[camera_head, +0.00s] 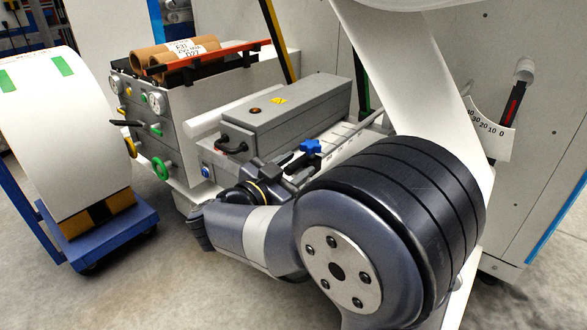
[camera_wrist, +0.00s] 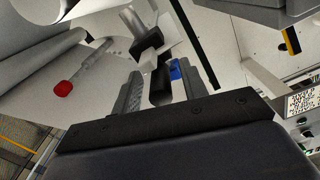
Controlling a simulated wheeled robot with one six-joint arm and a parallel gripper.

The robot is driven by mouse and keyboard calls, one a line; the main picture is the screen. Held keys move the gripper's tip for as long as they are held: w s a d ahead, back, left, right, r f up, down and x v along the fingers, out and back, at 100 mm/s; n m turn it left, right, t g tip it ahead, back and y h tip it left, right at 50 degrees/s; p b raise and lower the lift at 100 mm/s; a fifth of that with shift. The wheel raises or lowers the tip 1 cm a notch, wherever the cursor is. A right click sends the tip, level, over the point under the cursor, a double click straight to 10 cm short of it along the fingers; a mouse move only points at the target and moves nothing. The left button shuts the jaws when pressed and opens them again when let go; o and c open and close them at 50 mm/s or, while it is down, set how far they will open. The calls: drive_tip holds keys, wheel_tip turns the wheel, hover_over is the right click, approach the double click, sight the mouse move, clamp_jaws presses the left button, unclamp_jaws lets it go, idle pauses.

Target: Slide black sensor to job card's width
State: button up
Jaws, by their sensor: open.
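In the wrist view the black sensor (camera_wrist: 159,86) shows between the two fingers of my gripper (camera_wrist: 160,84). The fingers are open, one on each side, and I cannot tell whether either touches it. A blue knob (camera_wrist: 175,70) sits just beside the sensor. In the head view my gripper (camera_head: 285,172) is at the front of the grey machine, just left of the blue knob (camera_head: 311,146), beside a pale marked rail (camera_head: 345,138). My gripper mostly hides the sensor there. A printed white card (camera_wrist: 302,101) shows at the wrist view's right edge; its text is too small to read.
A grey box housing (camera_head: 285,110) stands behind the rail. A white web (camera_head: 405,70) runs down at the right, near my arm. A large white roll (camera_head: 50,130) on a blue cart (camera_head: 110,235) stands left. Labelled cardboard tubes (camera_head: 160,58) lie on top. A red-tipped rod (camera_wrist: 64,89) shows in the wrist view.

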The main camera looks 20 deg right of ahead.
drive_tip(key=shift+c, duration=0.2)
clamp_jaws()
idle(0.4)
